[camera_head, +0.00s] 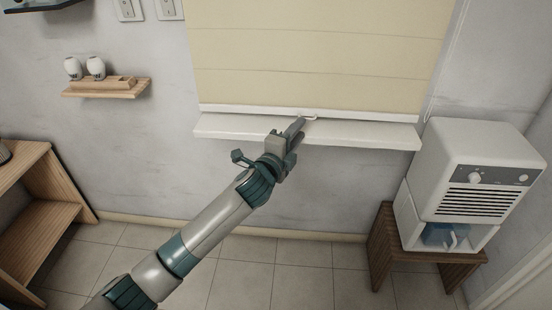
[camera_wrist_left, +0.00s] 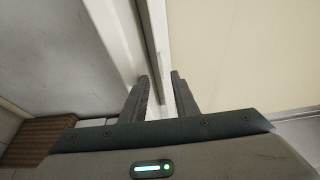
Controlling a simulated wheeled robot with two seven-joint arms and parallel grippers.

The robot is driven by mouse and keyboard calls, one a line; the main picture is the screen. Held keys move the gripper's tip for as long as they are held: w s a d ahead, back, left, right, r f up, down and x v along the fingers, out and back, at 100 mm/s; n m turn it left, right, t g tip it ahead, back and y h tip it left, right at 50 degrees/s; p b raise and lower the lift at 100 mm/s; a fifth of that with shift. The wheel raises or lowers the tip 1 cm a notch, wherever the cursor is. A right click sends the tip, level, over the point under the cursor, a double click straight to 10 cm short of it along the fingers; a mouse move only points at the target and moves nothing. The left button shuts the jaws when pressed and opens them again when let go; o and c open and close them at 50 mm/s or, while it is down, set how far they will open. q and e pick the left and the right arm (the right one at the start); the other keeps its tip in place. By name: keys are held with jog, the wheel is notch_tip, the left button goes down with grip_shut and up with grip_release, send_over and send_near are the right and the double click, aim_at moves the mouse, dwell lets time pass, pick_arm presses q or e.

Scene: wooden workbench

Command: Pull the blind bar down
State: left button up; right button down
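The cream blind (camera_head: 318,50) hangs over the window with its white bottom bar (camera_head: 245,109) just above the white sill. A small pale pull piece (camera_head: 312,118) shows at the middle of the bar. My left gripper (camera_head: 299,124) is at the bar's middle, in front of the sill. In the left wrist view its two fingers (camera_wrist_left: 160,92) stand apart, with the white bar (camera_wrist_left: 155,45) running up from the gap between them and the blind fabric (camera_wrist_left: 240,50) to the right. I cannot tell whether the fingers touch the bar. My right gripper is not in view.
The white sill (camera_head: 370,133) juts out below the bar. A white appliance (camera_head: 470,175) stands on a wooden stool (camera_head: 385,250) at the right. A small wall shelf (camera_head: 106,91) and a wooden shelf unit (camera_head: 40,215) are at the left. The tiled floor between is clear.

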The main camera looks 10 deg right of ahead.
pick_arm(q)
jog(key=v, duration=1.3)
jog(key=shift+s, duration=0.15)
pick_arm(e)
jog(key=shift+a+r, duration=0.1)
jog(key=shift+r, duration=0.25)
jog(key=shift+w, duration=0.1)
